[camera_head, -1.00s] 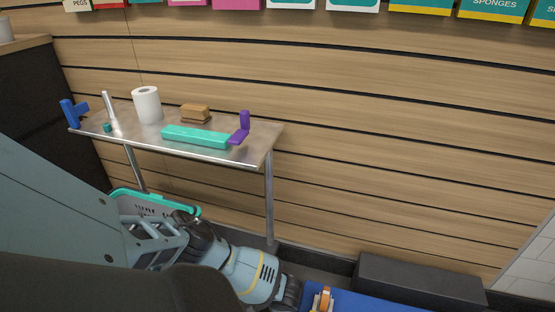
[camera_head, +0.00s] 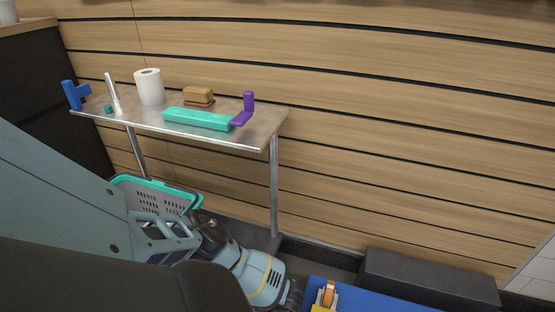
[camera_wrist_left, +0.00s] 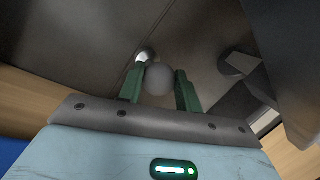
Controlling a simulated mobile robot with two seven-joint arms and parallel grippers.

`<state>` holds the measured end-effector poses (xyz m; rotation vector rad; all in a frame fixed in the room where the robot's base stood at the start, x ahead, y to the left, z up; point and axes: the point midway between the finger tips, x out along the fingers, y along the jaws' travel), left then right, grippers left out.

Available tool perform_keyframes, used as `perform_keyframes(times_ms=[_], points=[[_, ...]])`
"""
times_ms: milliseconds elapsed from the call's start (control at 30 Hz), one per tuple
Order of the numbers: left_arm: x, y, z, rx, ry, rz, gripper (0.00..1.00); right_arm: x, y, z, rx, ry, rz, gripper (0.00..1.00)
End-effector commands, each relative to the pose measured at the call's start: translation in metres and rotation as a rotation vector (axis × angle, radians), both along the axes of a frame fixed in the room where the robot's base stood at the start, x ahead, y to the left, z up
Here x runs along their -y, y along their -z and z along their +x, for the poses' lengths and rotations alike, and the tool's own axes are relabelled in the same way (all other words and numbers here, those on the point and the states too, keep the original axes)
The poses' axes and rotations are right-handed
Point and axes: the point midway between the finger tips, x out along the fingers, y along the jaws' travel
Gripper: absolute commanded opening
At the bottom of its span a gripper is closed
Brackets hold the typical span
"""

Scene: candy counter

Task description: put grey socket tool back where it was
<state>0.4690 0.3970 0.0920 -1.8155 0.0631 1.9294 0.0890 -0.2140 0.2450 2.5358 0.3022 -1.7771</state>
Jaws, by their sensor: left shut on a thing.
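In the left wrist view my left gripper (camera_wrist_left: 159,92) has its two green fingers closed on a grey thing with a rounded end (camera_wrist_left: 160,77). It looks like the grey socket tool, but only its end shows and I cannot tell its full shape. A small shiny metallic round part (camera_wrist_left: 145,55) shows just beyond it. In the head view the left gripper's fingers are not visible; only arm parts show at the lower left. My right gripper is in neither view.
A metal side table (camera_head: 250,142) by the slatted wall holds a blue tool (camera_head: 75,95), a pale upright rod (camera_head: 113,93), a paper roll (camera_head: 149,87), a brown block (camera_head: 199,96), a teal bar (camera_head: 198,119) and a purple angled piece (camera_head: 247,108). A grey-teal basket (camera_head: 155,192) is below. A dark box (camera_head: 428,280) lies low.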

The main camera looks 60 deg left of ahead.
Motion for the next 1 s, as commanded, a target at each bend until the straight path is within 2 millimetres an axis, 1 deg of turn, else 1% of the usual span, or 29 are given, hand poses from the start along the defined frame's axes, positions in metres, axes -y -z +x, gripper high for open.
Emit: perform_keyframes(times_ms=[200,233,367,633,767,867,1000], points=[[0.0,0.005,0.0,-0.001,-0.001,0.0,0.03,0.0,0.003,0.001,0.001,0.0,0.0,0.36],[0.0,0.004,0.0,0.0,0.0,0.0,0.38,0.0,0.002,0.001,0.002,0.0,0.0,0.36],[0.0,0.003,0.0,0.0,0.0,0.0,0.55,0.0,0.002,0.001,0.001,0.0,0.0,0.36],[0.0,0.003,0.0,0.0,0.0,0.0,0.56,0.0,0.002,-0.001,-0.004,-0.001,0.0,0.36],[0.0,-0.002,0.0,0.0,0.001,0.001,0.56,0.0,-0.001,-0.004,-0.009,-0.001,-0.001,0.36],[0.003,-0.012,-0.001,-0.001,-0.001,-0.001,0.56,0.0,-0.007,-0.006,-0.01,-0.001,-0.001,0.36],[0.01,-0.036,0.0,0.003,0.0,-0.001,0.56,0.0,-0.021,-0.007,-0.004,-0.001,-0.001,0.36]])
